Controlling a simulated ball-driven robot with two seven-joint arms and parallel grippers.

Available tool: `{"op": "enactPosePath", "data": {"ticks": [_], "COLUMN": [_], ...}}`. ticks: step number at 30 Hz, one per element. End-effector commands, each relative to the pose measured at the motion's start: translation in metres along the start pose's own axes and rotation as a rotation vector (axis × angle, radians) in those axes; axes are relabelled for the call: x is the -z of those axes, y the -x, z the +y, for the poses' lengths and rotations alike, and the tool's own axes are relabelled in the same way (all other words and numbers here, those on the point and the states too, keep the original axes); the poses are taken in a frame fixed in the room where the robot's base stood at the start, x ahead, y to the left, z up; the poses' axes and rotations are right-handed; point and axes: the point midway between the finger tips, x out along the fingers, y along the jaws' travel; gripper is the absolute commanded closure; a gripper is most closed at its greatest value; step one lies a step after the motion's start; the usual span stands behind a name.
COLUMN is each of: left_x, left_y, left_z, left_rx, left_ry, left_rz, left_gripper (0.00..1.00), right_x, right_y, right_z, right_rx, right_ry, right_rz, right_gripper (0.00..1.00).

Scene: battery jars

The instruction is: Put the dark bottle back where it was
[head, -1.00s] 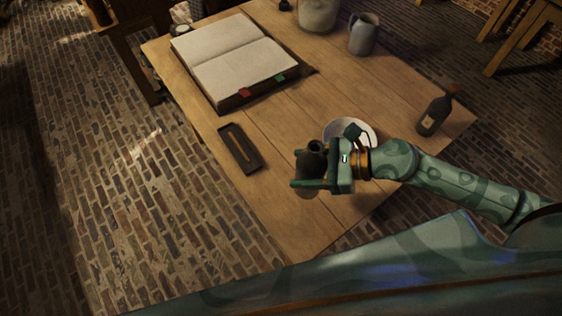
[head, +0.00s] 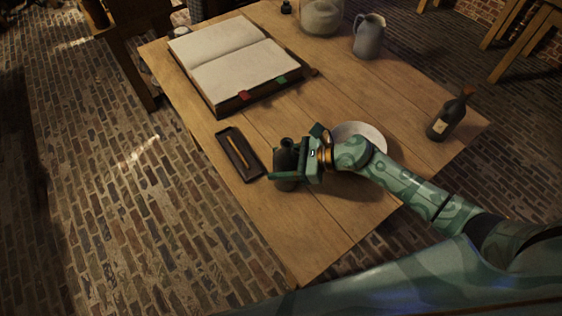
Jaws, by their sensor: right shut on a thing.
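My right gripper (head: 283,168) reaches in from the right and is shut on a small dark bottle (head: 284,155) with a short neck. The bottle is upright, just right of the pen tray and near the left edge of the table (head: 300,225). The fingers partly hide it, and I cannot tell whether its base touches the wood. A second dark bottle with a pale label and reddish top (head: 449,117) stands upright near the right corner, apart from the gripper. My left gripper is not in view.
A dark tray (head: 225,143) holds a thin stick. A white dish (head: 367,131) lies partly behind my right arm. An open book (head: 235,62), a grey jug (head: 369,36) and a glass jar (head: 321,17) stand farther back. The near table corner is bare.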

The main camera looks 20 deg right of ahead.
Motion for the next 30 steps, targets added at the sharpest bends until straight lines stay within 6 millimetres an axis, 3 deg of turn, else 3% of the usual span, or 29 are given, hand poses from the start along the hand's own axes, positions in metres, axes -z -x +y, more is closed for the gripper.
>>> {"op": "enactPosePath", "data": {"ticks": [10, 11, 12, 13, 23, 26, 30], "left_x": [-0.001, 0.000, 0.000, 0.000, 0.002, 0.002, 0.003], "left_y": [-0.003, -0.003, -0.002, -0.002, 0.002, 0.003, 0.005], "left_z": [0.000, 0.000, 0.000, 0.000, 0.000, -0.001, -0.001], "left_rx": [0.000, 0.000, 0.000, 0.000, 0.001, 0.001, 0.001], "left_ry": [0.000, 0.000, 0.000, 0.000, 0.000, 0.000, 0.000], "left_rz": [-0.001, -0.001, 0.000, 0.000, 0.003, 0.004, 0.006], "left_gripper": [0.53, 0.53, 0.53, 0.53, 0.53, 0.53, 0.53], "right_x": [0.003, 0.003, 0.002, 0.002, -0.002, -0.001, 0.000], "right_y": [-0.001, -0.001, -0.001, -0.001, 0.001, 0.014, 0.045], "right_z": [0.000, 0.000, 0.000, 0.000, 0.000, -0.001, 0.000], "right_rx": [0.000, 0.000, 0.000, 0.000, 0.001, 0.002, 0.001], "right_ry": [0.001, 0.000, 0.000, 0.000, 0.001, 0.002, 0.000], "right_rz": [-0.001, 0.000, 0.000, 0.000, -0.001, 0.002, 0.004], "right_gripper": [0.75, 0.35, 0.24, 0.19, 0.19, 0.19, 0.19]}}
